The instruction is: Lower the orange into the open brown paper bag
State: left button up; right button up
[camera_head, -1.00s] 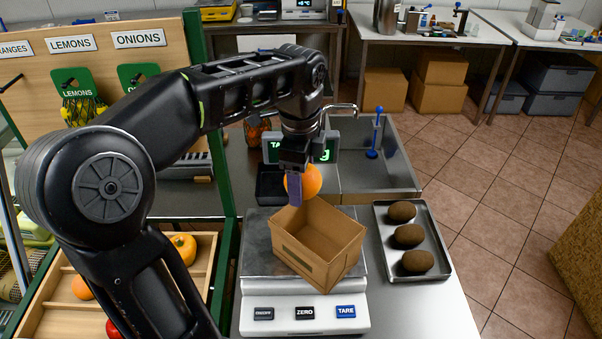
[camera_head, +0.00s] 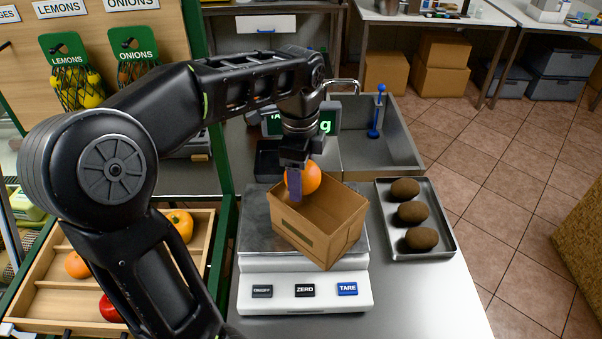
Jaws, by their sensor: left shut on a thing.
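My left gripper (camera_head: 294,182) points down and is shut on the orange (camera_head: 311,177). The orange is at the open mouth of the brown paper bag (camera_head: 305,240), near its back left side, with its lower part close to the rim level. I cannot tell whether it touches the bag. The bag stands open and turned at an angle on the scale (camera_head: 262,262). The bag's visible inside looks empty. My right gripper is not in view.
A metal tray (camera_head: 440,237) with three brown, kiwi-like fruits stands right of the scale. A sink (camera_head: 400,160) and the scale's display (camera_head: 328,121) lie behind the bag. A wooden fruit crate (camera_head: 45,290) is at the left.

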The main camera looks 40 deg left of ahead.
pick_arm(q)
jog(key=o, duration=1.6)
jog(key=shift+o, duration=0.2)
jog(key=shift+r, duration=0.55)
notch_tip(320, 180, up, 4)
jog(key=shift+s+d+b, duration=0.1)
jog(key=shift+b, duration=0.2)
notch_tip(320, 180, up, 2)
jog(key=shift+p, duration=0.85)
jog(key=shift+s+r+p, duration=0.1)
jog(key=shift+r+p, duration=0.3)
jog(key=shift+r, duration=0.05)
jog(key=shift+f, duration=0.1)
